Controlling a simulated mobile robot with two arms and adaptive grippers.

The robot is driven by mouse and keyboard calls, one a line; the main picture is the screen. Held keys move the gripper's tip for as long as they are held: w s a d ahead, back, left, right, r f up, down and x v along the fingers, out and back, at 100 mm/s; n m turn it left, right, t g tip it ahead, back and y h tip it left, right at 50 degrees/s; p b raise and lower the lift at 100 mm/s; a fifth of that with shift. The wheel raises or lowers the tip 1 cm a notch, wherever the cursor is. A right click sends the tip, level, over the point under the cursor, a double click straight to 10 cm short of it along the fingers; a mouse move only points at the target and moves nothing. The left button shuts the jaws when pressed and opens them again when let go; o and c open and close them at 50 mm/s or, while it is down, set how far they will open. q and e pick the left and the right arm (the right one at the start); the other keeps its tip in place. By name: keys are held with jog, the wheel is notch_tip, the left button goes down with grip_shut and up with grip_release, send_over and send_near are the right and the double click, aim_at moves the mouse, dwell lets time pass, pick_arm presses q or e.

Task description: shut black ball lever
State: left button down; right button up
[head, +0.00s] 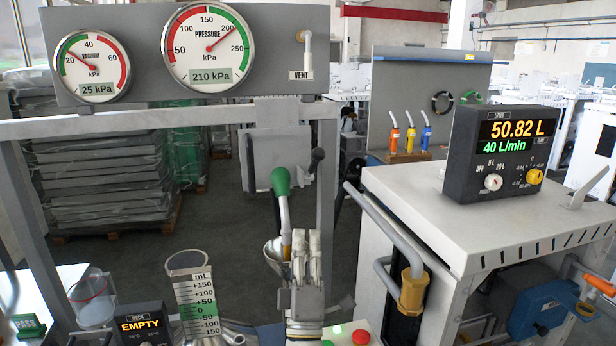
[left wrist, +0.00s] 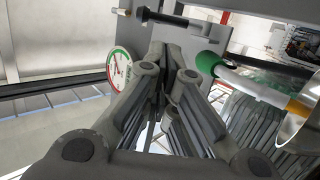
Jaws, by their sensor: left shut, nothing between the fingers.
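In the head view the black ball lever (head: 317,157) stands tilted, its dark knob up and to the right, just right of the green ball lever (head: 280,180). My left gripper (head: 315,238) is shut and empty, fingers pointing up, below the black knob and apart from it in the picture. Its fingers hide whatever lies behind them. In the left wrist view the shut fingertips (left wrist: 173,50) are near the middle. A dark bar with a rounded end (left wrist: 165,17), probably the black lever, lies beyond them at the top. The green knob (left wrist: 208,62) is to their right. My right gripper is not in view.
The green lever's white shaft and metal cup (head: 273,250) stand close left of my left gripper. A gauge panel (head: 270,50) hangs above on a grey frame. A white cabinet with a flow display (head: 506,150) stands at right. A graduated cylinder (head: 197,300) stands at lower left.

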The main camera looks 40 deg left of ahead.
aim_at(308, 176)
pick_arm(q)
jog(key=p+x, duration=0.6)
jog(key=x, duration=0.8)
jog(key=shift+w, duration=0.1)
jog(key=shift+p, duration=0.3)
